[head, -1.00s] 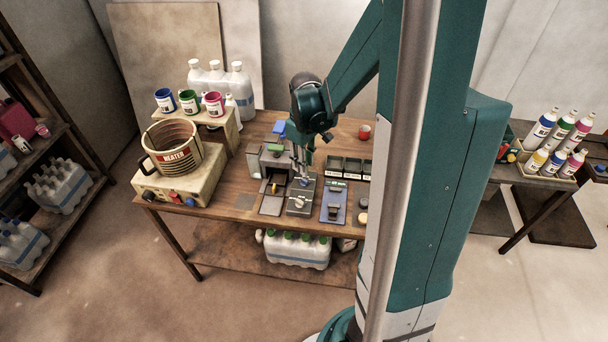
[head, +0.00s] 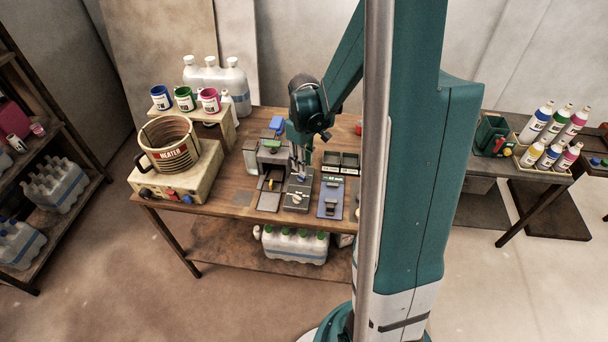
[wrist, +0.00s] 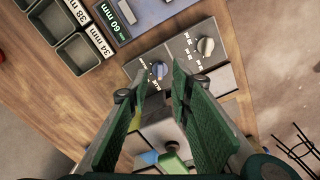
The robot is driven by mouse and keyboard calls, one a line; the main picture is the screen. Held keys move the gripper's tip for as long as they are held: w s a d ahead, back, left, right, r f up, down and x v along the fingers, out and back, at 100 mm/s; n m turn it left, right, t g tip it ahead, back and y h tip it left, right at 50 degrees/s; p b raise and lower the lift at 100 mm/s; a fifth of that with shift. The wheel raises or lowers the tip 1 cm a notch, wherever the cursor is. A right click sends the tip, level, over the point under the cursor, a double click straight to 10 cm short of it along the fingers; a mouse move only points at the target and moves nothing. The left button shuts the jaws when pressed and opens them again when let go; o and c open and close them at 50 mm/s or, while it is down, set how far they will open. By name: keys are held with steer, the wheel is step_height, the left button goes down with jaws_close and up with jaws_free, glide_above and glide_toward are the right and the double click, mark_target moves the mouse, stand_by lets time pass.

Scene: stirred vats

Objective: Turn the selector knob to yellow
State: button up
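A dark grey control panel (wrist: 190,52) carries two knobs with small white markings beside them. One is a blue knob (wrist: 159,70), the other a pale grey knob (wrist: 205,46); I cannot tell from the small markings which position is yellow. In the head view the panel (head: 291,204) lies on the wooden table, with the pale knob (head: 296,197) near its front. My gripper (wrist: 159,84) is open and points down. In the wrist view the blue knob appears in the gap just beyond its green fingertips; contact is not clear. My gripper also shows in the head view (head: 300,174), over the panel's back part.
A blue-grey panel (head: 331,198) labelled in mm stands right of the knob panel, with dark bins (head: 340,162) behind it. A grey machine (head: 272,160) stands close behind-left. Bare table (head: 222,184) lies between.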

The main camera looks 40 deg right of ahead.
mark_target(304, 177)
steer(key=shift+f, duration=3.2)
jaws_close()
